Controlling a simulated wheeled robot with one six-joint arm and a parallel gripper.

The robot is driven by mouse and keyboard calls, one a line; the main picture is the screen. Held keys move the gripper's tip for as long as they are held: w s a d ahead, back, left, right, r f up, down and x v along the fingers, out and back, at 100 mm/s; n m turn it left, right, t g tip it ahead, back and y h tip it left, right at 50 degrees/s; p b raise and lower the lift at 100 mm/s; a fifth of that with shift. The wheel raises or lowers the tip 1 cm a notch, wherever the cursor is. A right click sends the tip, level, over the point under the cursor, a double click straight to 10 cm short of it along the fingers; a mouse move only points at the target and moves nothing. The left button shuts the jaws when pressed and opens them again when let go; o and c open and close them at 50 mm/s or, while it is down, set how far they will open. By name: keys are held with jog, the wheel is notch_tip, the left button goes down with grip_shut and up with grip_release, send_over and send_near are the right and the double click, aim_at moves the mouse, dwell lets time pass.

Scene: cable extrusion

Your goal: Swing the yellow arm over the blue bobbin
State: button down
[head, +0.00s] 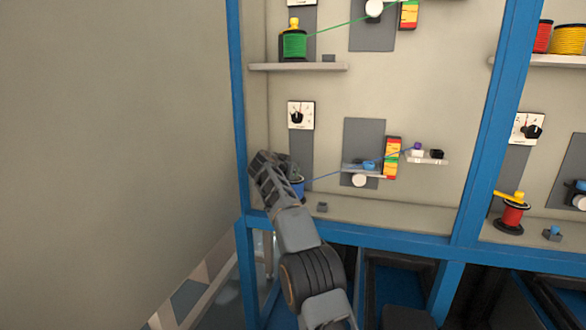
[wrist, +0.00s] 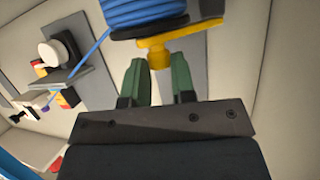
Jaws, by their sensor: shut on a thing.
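The blue bobbin (head: 297,187) sits on the lower shelf at the left of the middle bay, partly hidden behind my gripper (head: 282,168). In the wrist view, its blue cable winding (wrist: 145,14) fills the top middle. The yellow arm (wrist: 182,31) lies across the end of the bobbin, and its rounded yellow knob (wrist: 159,59) sits between my green fingertips. My gripper (wrist: 160,66) is shut on this knob. In the head view my gripper hides the yellow arm.
A blue cable (head: 340,173) runs right from the bobbin to a grey panel with a white roller (head: 360,181). A dial (head: 300,115) is above. A small grey block (head: 322,207) lies on the shelf. A blue post (head: 238,110) stands close at left.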

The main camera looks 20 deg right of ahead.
jog(key=shift+f, duration=0.4)
jog(key=c, duration=0.9)
grip_release()
jog(key=shift+c, duration=0.2)
jog(key=shift+r, duration=0.2)
jog(key=shift+a, duration=0.1)
jog(key=shift+s+a+r, duration=0.15)
jog(key=shift+s+a, duration=0.05)
jog(key=b+v, duration=0.2)
jog(key=v, duration=1.1)
